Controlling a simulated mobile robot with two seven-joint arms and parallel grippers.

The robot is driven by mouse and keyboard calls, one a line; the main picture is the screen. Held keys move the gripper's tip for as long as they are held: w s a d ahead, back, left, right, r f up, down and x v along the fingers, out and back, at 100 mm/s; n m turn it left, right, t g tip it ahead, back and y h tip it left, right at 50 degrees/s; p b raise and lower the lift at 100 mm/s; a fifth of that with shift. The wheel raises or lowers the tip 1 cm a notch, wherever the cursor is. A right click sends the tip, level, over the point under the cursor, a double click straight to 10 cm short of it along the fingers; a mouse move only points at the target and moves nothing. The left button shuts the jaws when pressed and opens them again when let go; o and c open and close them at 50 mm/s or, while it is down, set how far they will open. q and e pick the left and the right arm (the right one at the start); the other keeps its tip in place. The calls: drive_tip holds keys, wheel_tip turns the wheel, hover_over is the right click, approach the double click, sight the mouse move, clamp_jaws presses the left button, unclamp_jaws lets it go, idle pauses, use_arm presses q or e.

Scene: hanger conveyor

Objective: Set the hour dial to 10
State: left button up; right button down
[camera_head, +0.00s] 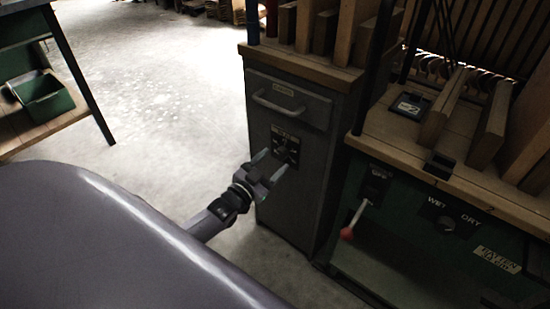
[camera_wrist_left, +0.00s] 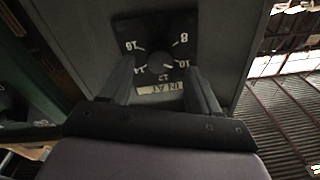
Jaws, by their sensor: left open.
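The hour dial (camera_head: 284,146) is a dark knob on a black plate, on the front of a grey cabinet below its drawer. In the left wrist view, the knob (camera_wrist_left: 158,62) is ringed by white marks and numbers, with 8 at upper right, 10 at right, 12 below and 14 at left. I cannot tell clearly where its pointer stands. My left gripper (camera_head: 272,164) is open in front of the plate, its fingers spread to either side below the knob in the wrist view, holding nothing. Contact with the panel cannot be told. My right gripper is not in view.
The cabinet's drawer handle (camera_head: 277,104) sticks out above the dial. To the right, a green bench front carries a red-tipped lever (camera_head: 347,233) and a WET/DRY knob (camera_head: 446,223). Wooden boards stand on top. Open floor (camera_head: 170,100) lies left of the cabinet.

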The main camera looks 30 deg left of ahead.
use_arm(q)
drive_tip(key=shift+s+a+f+p, duration=0.1)
drive_tip(key=shift+s+p, duration=0.2)
drive_tip(key=shift+s, duration=1)
drive_tip(key=shift+s+f+p, duration=0.1)
drive_tip(key=shift+s+p, duration=0.2)
drive_tip(key=shift+s, duration=0.95)
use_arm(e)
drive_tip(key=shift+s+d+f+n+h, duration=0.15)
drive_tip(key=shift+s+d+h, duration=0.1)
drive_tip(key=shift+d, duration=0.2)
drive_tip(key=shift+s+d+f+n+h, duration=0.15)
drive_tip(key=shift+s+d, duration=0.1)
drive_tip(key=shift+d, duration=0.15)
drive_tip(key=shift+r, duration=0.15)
